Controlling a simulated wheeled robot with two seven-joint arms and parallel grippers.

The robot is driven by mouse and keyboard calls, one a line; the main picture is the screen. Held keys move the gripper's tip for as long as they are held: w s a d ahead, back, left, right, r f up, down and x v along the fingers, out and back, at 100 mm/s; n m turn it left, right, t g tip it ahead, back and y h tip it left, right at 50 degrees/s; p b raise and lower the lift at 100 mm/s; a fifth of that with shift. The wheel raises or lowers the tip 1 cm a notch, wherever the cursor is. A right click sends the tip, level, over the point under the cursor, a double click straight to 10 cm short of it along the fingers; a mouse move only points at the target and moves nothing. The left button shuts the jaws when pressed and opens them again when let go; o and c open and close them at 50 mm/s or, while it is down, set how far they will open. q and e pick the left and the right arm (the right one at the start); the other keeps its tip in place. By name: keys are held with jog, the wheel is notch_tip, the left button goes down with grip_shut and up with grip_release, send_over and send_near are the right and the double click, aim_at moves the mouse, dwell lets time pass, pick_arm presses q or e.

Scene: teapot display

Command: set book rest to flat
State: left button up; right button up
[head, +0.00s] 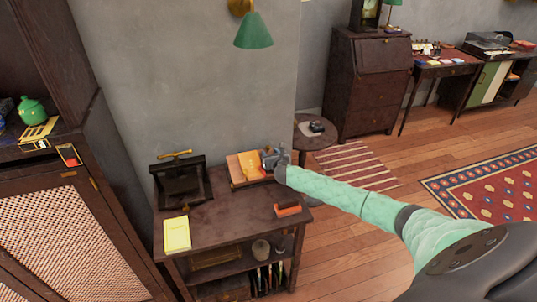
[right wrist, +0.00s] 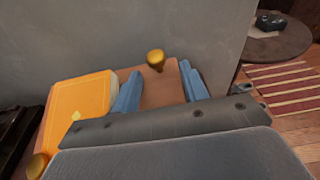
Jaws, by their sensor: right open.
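The book rest (head: 252,181) stands at the back right of the dark wooden desk, its board seemingly tilted up. An orange book (right wrist: 80,108) lies on its left part; the right wrist view shows the bare brown board (right wrist: 160,90) beside it. A brass knob (right wrist: 155,58) sits at the board's far edge, and another brass knob (right wrist: 37,166) shows at the lower left. My right gripper (head: 268,158) is at the rest's right side. In the right wrist view its blue fingers (right wrist: 161,72) are open, with the board and far knob between them; contact is unclear. My left gripper is not in view.
A black stand with a brass handle (head: 181,183) is left of the rest. A yellow pad (head: 177,235) and a small orange-red object (head: 288,209) lie nearer the front. The grey wall (head: 190,80) rises close behind. The desk's middle is clear.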

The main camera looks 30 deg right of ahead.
jog(key=v, duration=0.3)
jog(key=shift+s+a+f+b, duration=0.15)
jog(key=shift+s+f+b, duration=0.15)
jog(key=shift+s, duration=0.15)
jog(key=shift+s+r, duration=0.2)
jog(key=shift+f, duration=0.1)
jog(key=shift+r+p+v, duration=0.2)
jog(key=shift+p+v, duration=1)
jog(key=shift+v, duration=1.05)
pick_arm(q)
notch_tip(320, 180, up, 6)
jog(key=p, duration=0.2)
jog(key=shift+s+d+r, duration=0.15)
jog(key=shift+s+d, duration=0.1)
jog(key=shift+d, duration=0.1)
pick_arm(e)
jog(key=shift+v, duration=2.1)
jog(key=shift+f, duration=0.15)
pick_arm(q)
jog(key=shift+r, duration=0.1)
